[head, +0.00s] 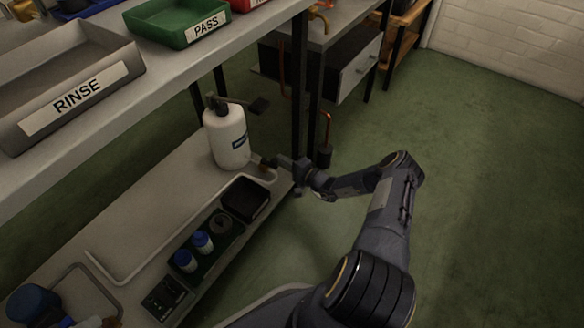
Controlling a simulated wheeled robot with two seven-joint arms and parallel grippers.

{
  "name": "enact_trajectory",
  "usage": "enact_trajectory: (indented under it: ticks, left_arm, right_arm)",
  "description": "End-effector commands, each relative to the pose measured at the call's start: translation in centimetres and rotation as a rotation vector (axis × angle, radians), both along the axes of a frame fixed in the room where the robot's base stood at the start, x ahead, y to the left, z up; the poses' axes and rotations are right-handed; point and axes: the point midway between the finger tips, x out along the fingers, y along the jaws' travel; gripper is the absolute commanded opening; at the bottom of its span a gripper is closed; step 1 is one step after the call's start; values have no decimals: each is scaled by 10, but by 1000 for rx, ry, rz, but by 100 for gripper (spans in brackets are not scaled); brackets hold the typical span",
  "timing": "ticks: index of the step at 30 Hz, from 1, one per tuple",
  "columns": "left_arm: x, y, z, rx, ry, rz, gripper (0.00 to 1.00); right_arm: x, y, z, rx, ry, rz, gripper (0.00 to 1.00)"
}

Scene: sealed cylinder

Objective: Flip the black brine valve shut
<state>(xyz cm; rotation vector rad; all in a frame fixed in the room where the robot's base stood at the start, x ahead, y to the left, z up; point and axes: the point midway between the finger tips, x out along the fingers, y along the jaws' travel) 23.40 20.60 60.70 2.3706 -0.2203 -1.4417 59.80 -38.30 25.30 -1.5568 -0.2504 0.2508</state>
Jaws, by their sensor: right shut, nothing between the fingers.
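A white bottle (227,137) with a small dark label, too small to read, stands upright at the far end of the lower shelf. A black paddle-like lever (259,105) sticks out to the right from the fitting above the bottle. I cannot tell for sure whether it is the brine valve. My right gripper (267,163) is shut and empty, low beside the right side of the bottle and below the black lever. Whether it touches anything there is not clear. My left gripper is not in view.
The lower shelf (150,205) holds a black bin (246,198) and a tray with blue-capped bottles (203,241). The upper shelf overhangs at left, with a grey RINSE tray (75,80) and a green PASS tray (178,20). A dark table post (300,95) stands behind my gripper. Green floor is clear at right.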

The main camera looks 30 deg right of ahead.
Motion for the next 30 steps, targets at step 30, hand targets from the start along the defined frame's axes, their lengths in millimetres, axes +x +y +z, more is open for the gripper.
enact_trajectory:
  ticks: [30]
  left_arm:
    - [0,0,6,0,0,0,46]
  right_arm:
    - [1,5,1,0,0,4,0]
